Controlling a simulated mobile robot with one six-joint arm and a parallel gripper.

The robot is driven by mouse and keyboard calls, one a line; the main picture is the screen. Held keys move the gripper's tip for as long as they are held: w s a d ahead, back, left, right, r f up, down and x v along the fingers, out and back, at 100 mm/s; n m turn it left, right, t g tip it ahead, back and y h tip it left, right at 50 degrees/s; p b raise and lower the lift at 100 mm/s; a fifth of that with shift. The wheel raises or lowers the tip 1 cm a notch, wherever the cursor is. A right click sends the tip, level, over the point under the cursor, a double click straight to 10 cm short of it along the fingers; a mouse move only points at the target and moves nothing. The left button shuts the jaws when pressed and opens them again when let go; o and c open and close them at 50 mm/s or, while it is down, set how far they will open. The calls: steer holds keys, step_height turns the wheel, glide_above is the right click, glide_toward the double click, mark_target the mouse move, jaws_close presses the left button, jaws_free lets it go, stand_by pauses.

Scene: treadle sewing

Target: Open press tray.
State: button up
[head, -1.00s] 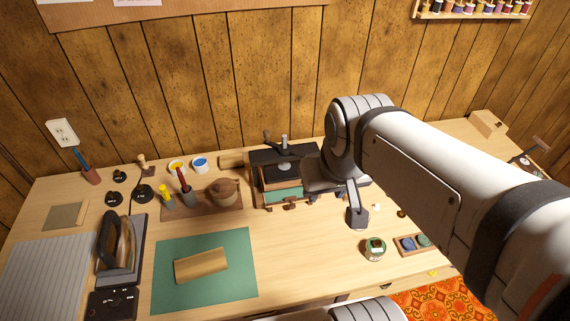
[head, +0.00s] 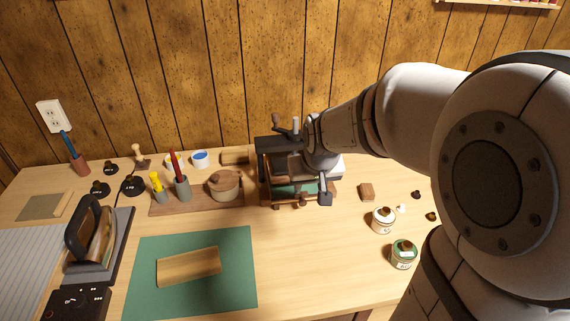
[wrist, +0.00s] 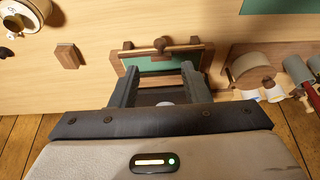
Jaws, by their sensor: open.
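The press (head: 278,146) is a dark frame with a screw and crossbar on top, at the back of the bench. Its tray (head: 288,190) has a green bed in a wooden frame, low in the press front, with a wooden bar and round knob (head: 303,199). In the wrist view the tray (wrist: 146,66) lies just past my fingertips, with the knob (wrist: 160,44) beyond it. My gripper (wrist: 160,72) is open and empty, its fingers spread over the near part of the tray. In the head view my arm hides the press's right side.
A small wooden block (head: 367,191) and two jars, white (head: 383,219) and green (head: 404,254), stand to the right. The bench in front of the press is clear up to the green mat (head: 150,250).

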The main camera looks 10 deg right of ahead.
mark_target(303, 201)
steer(key=x, duration=0.4)
steer(key=b+x, duration=0.1)
steer(key=x, duration=0.2)
steer(key=b+x, duration=0.1)
steer(key=x, duration=0.3)
steer(key=shift+w+f, duration=0.15)
steer(key=shift+w, duration=0.3)
steer(key=shift+c, duration=0.5)
jaws_close()
